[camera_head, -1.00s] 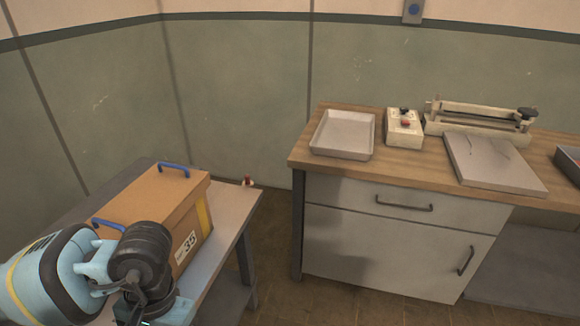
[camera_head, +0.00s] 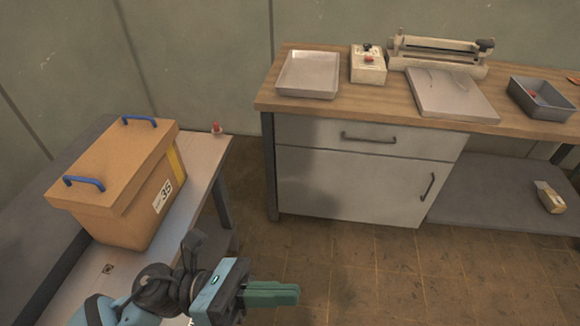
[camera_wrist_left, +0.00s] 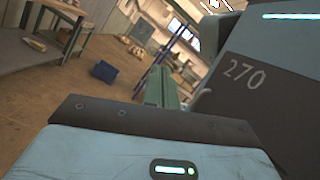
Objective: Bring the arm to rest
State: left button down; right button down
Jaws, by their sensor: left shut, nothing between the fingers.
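My left gripper (camera_head: 272,294) is at the bottom middle of the head view, over the floor in front of the side table. Its green fingers lie together, with nothing between them. The fingers also show in the left wrist view (camera_wrist_left: 161,86), pointing out over the floor. My left arm comes in from the bottom left, to the right of the orange-brown box (camera_head: 115,180) and apart from it. My right gripper does not show.
The box with blue handles stands on the side table (camera_head: 205,160), near a small red-tipped item (camera_head: 216,128). A wooden-topped counter (camera_head: 330,108) holds a pale tray (camera_head: 308,75), a control box (camera_head: 368,64) and a dark grey tray (camera_head: 541,98). Floor (camera_head: 370,275) between is clear. A blue bin (camera_wrist_left: 104,71) stands farther off.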

pick_arm(q)
jog(key=w+a+f+n+t+y, duration=0.35)
jog(key=n+t, duration=0.25)
jog(key=n, duration=0.5)
jog(key=w+a+f+n+t+y, duration=0.2)
jog(key=a+f+n+t+y, duration=0.25)
jog(key=n, duration=0.65)
jog(key=w+a+f+n+t+y, duration=0.25)
jog(key=f+n+t, duration=0.25)
jog(key=n+t, duration=0.45)
jog(key=s+a+f+n+g+y, duration=0.4)
jog(key=s+f+n, duration=0.4)
jog(key=f, duration=0.2)
jog(key=s+a+f+n+g+y, duration=0.4)
jog(key=s+f+n, duration=0.4)
jog(key=f, duration=0.2)
jog(key=shift+s+g+p, duration=0.4)
jog(key=shift+g, duration=0.1)
jog(key=shift+s+f+n, duration=0.1)
jog(key=shift+n, duration=0.15)
